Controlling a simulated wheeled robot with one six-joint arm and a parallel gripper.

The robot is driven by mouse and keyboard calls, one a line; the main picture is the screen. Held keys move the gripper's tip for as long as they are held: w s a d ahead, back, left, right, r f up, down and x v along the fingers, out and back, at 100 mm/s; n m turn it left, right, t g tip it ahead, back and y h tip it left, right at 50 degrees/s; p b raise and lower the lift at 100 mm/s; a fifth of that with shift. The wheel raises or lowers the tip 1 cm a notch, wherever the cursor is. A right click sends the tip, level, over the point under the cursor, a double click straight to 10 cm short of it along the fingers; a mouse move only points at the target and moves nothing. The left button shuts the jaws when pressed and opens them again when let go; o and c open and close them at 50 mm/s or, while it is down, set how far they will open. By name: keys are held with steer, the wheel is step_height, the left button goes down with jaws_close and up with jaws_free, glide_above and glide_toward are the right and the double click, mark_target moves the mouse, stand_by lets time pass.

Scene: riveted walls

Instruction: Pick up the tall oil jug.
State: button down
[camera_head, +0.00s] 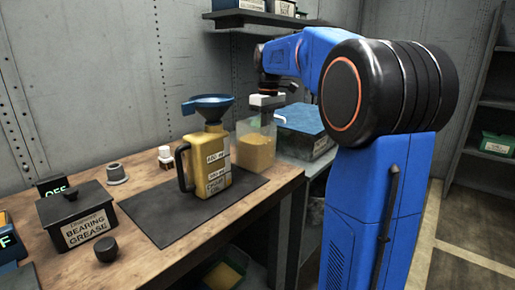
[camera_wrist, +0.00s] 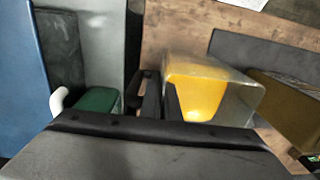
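The yellow oil jug (camera_head: 208,165) stands upright on a dark mat (camera_head: 160,215) on the wooden bench in the head view. It has a black handle at left, labels on its front and a blue funnel (camera_head: 207,104) on top. In the wrist view a dull yellow body at the right edge (camera_wrist: 292,108) seems to be this jug. My gripper (camera_head: 267,101) is behind and right of the jug, over a clear container with yellow contents (camera_head: 256,150), and apart from the jug. Its dark fingers (camera_wrist: 152,95) show beside that container in the wrist view; their gap is unclear.
A bearing grease box (camera_head: 78,222), a black knob-like piece (camera_head: 105,249), a grey flanged piece (camera_head: 117,174) and a small white bottle (camera_head: 165,157) stand left of the jug. A blue-topped case (camera_head: 303,125) is at right. A shelf (camera_head: 265,18) hangs above.

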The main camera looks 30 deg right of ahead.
steer(key=shift+r, duration=0.2)
stand_by(0.5)
steer(key=shift+r, duration=4.65)
steer(key=shift+r, duration=0.15)
stand_by(0.7)
